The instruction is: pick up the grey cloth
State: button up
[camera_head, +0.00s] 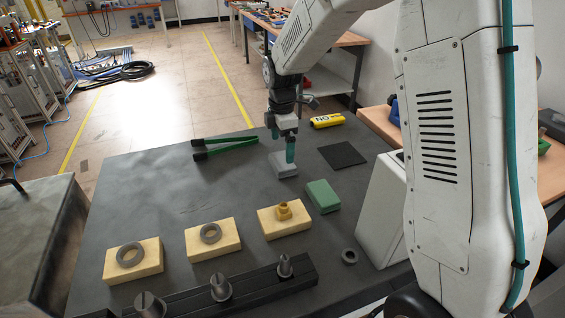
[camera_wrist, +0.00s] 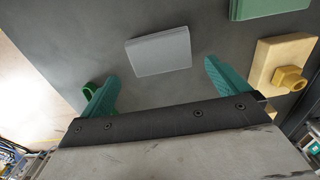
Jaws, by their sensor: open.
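The grey cloth (camera_head: 284,166) is a small folded light-grey block lying on the dark table, right below my gripper. In the wrist view the grey cloth (camera_wrist: 159,52) lies ahead of and between the two green fingers, apart from both. My gripper (camera_head: 290,160) points down over it in the head view. In the wrist view my gripper (camera_wrist: 160,78) is open with nothing between its fingers. The exact height of the fingertips above the cloth is hard to tell.
A green folded cloth (camera_head: 323,196) lies to the right, near a yellow block with a brass fitting (camera_head: 283,215). Green-handled tongs (camera_head: 225,146) lie behind left. A black square pad (camera_head: 342,155) and a yellow device (camera_head: 327,120) lie right and behind. The table's left middle is bare.

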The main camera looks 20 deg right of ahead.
aim_at(282, 160)
notch_tip(282, 160, down, 6)
jog(key=shift+r, duration=0.2)
jog(key=c, duration=0.7)
jog(key=shift+r, duration=0.15)
